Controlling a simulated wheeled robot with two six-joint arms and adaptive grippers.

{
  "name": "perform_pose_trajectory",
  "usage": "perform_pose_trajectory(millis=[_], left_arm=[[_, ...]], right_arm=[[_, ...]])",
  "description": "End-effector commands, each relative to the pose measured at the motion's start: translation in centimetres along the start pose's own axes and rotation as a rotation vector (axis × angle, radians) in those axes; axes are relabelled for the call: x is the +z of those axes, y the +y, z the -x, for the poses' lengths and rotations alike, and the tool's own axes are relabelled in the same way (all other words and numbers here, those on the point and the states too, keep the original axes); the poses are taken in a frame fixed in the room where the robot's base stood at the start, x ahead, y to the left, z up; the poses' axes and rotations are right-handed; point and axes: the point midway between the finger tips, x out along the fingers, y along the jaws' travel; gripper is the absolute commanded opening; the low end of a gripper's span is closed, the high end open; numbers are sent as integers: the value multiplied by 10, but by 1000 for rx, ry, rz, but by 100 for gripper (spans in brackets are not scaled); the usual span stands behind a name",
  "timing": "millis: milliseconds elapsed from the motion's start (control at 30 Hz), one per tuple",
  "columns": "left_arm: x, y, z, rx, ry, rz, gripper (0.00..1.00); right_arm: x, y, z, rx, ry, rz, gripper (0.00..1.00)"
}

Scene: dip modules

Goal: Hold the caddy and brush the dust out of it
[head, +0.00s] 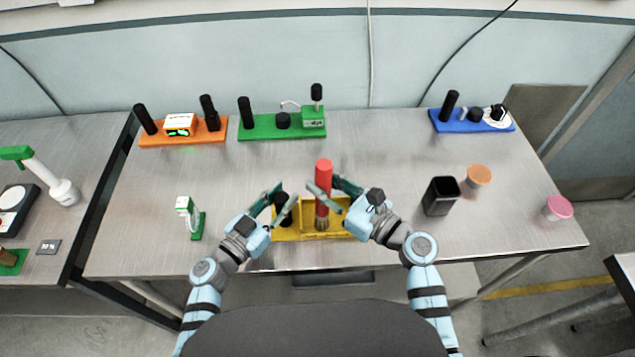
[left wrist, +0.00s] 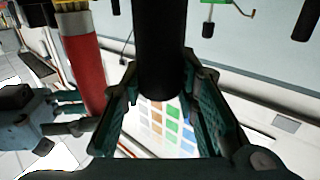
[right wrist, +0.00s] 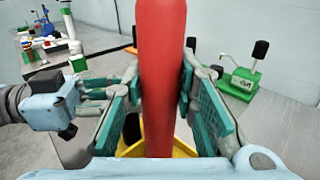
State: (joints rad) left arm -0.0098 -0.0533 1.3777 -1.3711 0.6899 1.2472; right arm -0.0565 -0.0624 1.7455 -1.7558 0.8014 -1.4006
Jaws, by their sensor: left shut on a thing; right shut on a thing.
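The yellow caddy (head: 288,234) sits near the front edge of the table, and part of it is hidden by my grippers. My left gripper (head: 281,208) is shut on the caddy's upright black handle (left wrist: 160,50). My right gripper (head: 332,194) is shut on the red handle of a brush (head: 323,174). The brush stands nearly upright with its bristles down at the caddy's inside; I cannot tell whether they touch the floor of it. The red handle fills the middle of the right wrist view (right wrist: 162,70). Dust is too small to make out.
Orange (head: 185,138), green (head: 290,132) and blue (head: 470,126) modules stand along the back. A small green stand (head: 197,225) is left of the caddy. A black cup (head: 440,196), orange-lidded cup (head: 478,177) and pink-lidded cup (head: 558,208) stand to the right.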

Motion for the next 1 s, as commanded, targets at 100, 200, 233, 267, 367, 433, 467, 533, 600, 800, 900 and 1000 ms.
perform_pose_trajectory(millis=[100, 200, 233, 267, 367, 433, 467, 533, 600, 800, 900, 1000], left_arm=[[0, 0, 0, 0, 0, 0, 0], [0, 0, 0, 0, 0, 0, 0], [0, 0, 0, 0, 0, 0, 0], [0, 0, 0, 0, 0, 0, 0], [0, 0, 0, 0, 0, 0, 0], [0, 0, 0, 0, 0, 0, 0], [0, 0, 0, 0, 0, 0, 0], [0, 0, 0, 0, 0, 0, 0], [0, 0, 0, 0, 0, 0, 0], [0, 0, 0, 0, 0, 0, 0], [0, 0, 0, 0, 0, 0, 0], [0, 0, 0, 0, 0, 0, 0]], right_arm=[[-1, -8, 7, 0, 2, 3, 0], [0, -11, 10, 0, 0, 1, 0], [0, -12, 11, 0, 0, 1, 0], [-1, -12, 12, 0, 0, 2, 0], [-1, -17, 16, 0, 0, 2, 0], [-2, -22, 21, -1, 1, 2, 0], [-2, -23, 22, -1, 1, 1, 0], [-2, -26, 25, -1, 1, 2, 0], [-2, -27, 26, 0, 0, 1, 0], [-4, -37, 37, 0, 2, 3, 0], [-4, -40, 40, 0, 1, 2, 0], [-3, -43, 38, 0, 0, 2, 0]])
